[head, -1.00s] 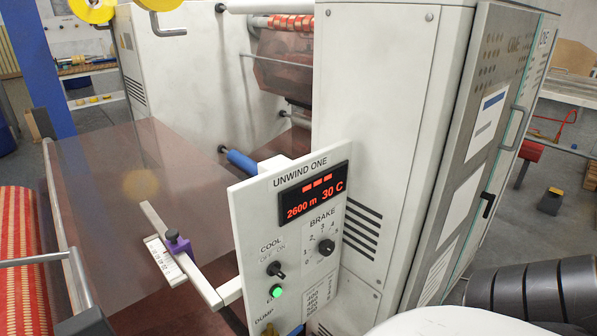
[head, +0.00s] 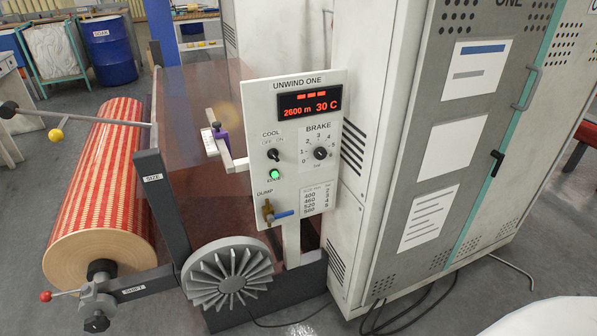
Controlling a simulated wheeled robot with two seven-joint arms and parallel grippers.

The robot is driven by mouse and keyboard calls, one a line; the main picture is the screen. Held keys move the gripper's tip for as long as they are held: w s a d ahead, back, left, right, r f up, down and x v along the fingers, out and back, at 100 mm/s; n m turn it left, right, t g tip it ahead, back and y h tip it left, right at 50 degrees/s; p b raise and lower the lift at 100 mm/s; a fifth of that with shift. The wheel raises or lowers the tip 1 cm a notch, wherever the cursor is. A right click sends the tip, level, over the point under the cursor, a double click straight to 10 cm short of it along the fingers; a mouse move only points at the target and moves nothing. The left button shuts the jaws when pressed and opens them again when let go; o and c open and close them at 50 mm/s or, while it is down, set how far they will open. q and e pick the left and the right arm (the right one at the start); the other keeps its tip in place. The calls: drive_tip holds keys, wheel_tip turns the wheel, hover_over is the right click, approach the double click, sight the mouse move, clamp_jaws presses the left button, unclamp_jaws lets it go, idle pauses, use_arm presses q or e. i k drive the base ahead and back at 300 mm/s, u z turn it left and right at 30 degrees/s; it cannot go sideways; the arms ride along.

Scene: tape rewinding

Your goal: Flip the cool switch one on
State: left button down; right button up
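The red display (head: 310,103) above reads 2600 m and 30 C. Neither of my grippers shows in the head view.
The BRAKE knob (head: 320,153) is right of the switch, and a blue-handled dump valve (head: 284,214) is below. A finned grey disc (head: 228,280) and red patterned roll (head: 107,190) stand left. A tall cabinet (head: 440,150) stands right.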

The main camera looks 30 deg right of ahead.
sight(274, 153)
drive_tip(key=z, duration=0.8)
